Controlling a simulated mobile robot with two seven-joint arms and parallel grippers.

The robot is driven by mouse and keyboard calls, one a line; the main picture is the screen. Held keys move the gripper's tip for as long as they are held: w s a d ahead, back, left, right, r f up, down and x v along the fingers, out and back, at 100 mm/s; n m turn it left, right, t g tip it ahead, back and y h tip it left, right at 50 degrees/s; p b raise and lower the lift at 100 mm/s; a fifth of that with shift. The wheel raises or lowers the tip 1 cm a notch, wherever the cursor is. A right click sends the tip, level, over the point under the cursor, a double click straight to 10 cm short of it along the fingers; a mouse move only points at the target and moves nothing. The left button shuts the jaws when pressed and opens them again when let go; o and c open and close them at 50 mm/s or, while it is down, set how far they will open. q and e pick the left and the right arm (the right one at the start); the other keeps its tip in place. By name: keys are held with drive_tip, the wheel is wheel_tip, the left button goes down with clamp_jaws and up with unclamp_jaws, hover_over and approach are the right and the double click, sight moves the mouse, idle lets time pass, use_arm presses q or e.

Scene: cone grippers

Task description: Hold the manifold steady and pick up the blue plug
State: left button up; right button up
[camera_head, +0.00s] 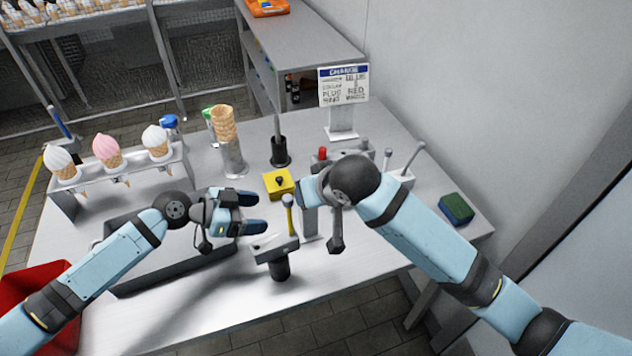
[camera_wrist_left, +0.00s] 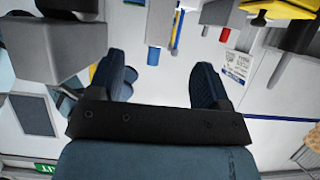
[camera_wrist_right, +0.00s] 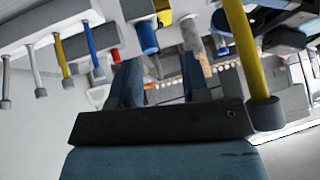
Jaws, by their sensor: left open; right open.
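The grey manifold block (camera_head: 340,154) with a red plug (camera_head: 323,153) stands at the table's back, partly hidden by my right arm. I see no blue plug on it in the head view. A short blue cylinder, likely the blue plug (camera_wrist_left: 153,55), shows ahead of the fingers in the left wrist view, with a red cylinder (camera_wrist_left: 224,35) to its right. My left gripper (camera_head: 262,213) is open and empty above the table, left of the manifold. My right gripper (camera_wrist_right: 160,78) is open and empty; its wrist mostly hides it in the head view. Neither touches the manifold visibly.
A grey block with a yellow-handled lever (camera_head: 275,246) stands in front of both grippers. A yellow block (camera_head: 278,183), a black post (camera_head: 280,152), a cone stack (camera_head: 224,124) and an ice cream rack (camera_head: 118,178) stand left. A sponge (camera_head: 456,208) lies right.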

sight(300, 214)
use_arm(q)
drive_tip(key=x, duration=1.3)
drive_tip(key=shift+w+d+f, duration=0.15)
drive_tip(key=shift+d, duration=0.2)
use_arm(e)
drive_tip(key=r+h, duration=0.2)
drive_tip(key=r+g, duration=0.1)
drive_tip(key=shift+s+d+r+h, duration=0.15)
drive_tip(key=shift+s+d+h, duration=0.1)
drive_tip(key=shift+h, duration=0.15)
use_arm(q)
drive_tip(key=c, duration=1.2)
use_arm(e)
drive_tip(key=shift+o, duration=0.2)
